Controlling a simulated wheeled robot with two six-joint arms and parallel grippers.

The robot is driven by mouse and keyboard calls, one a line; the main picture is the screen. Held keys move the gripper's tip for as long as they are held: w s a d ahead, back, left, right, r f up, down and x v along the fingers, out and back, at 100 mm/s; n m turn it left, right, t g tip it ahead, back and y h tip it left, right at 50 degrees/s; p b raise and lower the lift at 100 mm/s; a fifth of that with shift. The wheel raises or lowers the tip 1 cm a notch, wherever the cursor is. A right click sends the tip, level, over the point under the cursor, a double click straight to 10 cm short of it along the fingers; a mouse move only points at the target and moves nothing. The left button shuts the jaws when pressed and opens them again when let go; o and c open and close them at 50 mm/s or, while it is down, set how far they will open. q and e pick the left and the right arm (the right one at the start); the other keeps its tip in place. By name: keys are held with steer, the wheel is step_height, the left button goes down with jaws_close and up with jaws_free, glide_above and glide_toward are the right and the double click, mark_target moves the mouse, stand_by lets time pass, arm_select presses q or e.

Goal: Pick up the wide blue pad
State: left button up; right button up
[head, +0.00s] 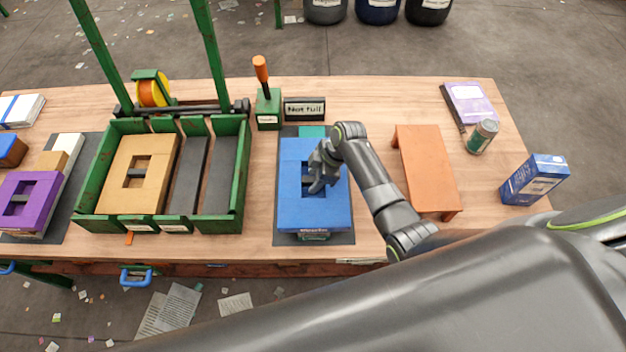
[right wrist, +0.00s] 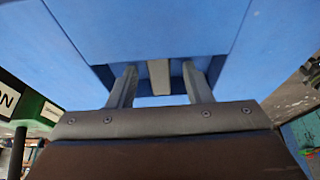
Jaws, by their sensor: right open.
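The wide blue pad (head: 315,213) lies on a stack on a dark mat, right of the green crate. It has a rectangular opening in its middle, partly hidden by my right gripper (head: 316,180). In the right wrist view the blue pad (right wrist: 150,25) fills the upper part. My right gripper (right wrist: 160,88) is open there, with one finger on each side of a grey bar (right wrist: 159,75) in the opening. Gaps show between the bar and both fingers. My left gripper is not in view.
A green crate (head: 246,180) holding a tan pad (head: 150,190) stands left. A purple pad (head: 40,190) lies at the far left. An orange stand (head: 430,165), a can (head: 482,136) and a blue box (head: 535,178) are right. A "Not full" sign (head: 304,109) stands behind the pad.

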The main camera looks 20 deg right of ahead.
jaws_close()
steer(key=shift+r, duration=0.1)
step_height(320, 180, up, 10)
steer(key=b, duration=0.1)
stand_by(0.6)
stand_by(0.5)
